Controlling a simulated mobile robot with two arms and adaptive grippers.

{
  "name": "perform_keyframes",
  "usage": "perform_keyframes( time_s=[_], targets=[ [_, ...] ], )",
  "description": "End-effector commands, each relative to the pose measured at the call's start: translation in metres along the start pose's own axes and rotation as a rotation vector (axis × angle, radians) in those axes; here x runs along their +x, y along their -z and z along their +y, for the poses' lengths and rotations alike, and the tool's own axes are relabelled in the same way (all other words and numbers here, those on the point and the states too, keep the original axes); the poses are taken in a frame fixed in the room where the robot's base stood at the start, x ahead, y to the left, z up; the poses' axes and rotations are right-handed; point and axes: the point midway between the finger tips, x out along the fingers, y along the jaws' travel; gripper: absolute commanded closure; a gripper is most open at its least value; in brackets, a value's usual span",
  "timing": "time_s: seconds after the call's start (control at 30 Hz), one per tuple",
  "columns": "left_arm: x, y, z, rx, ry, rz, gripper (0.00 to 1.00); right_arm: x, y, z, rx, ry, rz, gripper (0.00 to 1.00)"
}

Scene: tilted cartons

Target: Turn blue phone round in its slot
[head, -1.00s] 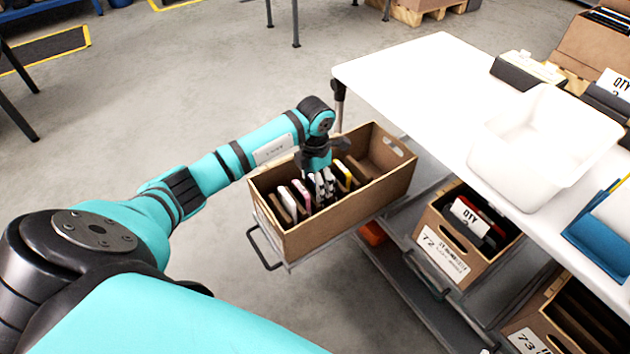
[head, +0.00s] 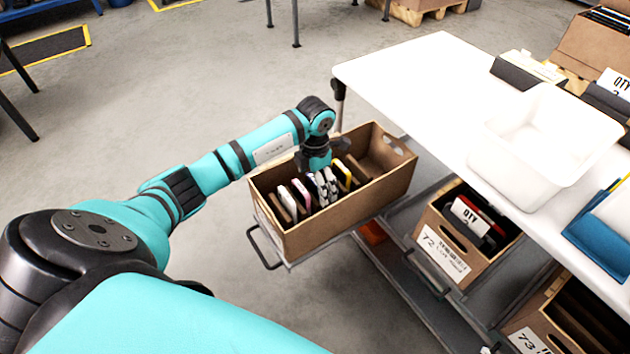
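A brown carton (head: 345,213) stands tilted on a pulled-out rack shelf. Several phones stand in a row in its slots, among them a pink-edged one (head: 301,192) and a yellow-edged one (head: 342,174). I cannot pick out a blue phone; it may be hidden by my gripper or its neighbours. My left gripper (head: 325,185) points down into the carton at the middle of the row. Its fingers are among the phones, and I cannot tell whether they are open or shut on one. My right gripper is not in view.
A white table (head: 420,85) stands right of the carton, with a white bin (head: 540,145) and a blue tray (head: 597,225) on it. More cartons (head: 455,235) sit below on the rack. The floor left of the carton is clear.

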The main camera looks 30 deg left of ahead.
Motion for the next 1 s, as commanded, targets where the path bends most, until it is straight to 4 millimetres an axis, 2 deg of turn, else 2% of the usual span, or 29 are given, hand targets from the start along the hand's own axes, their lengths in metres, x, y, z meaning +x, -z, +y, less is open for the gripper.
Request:
perform_keyframes(
  time_s=[0.23, 0.37, 0.8, 1.0],
  targets=[
    [0.000, 0.000, 0.000, 0.000, 0.000, 0.001, 0.02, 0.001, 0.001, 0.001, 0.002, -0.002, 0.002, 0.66],
    [-0.011, -0.001, 0.001, 0.000, -0.001, -0.001, 0.02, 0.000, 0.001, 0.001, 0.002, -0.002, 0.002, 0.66],
    [-0.097, -0.001, 0.001, 0.001, -0.002, -0.002, 0.02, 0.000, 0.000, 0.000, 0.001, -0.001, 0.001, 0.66],
    [-0.117, 0.000, 0.000, 0.000, -0.001, 0.000, 0.02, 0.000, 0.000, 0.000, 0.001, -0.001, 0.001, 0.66]
  ],
)
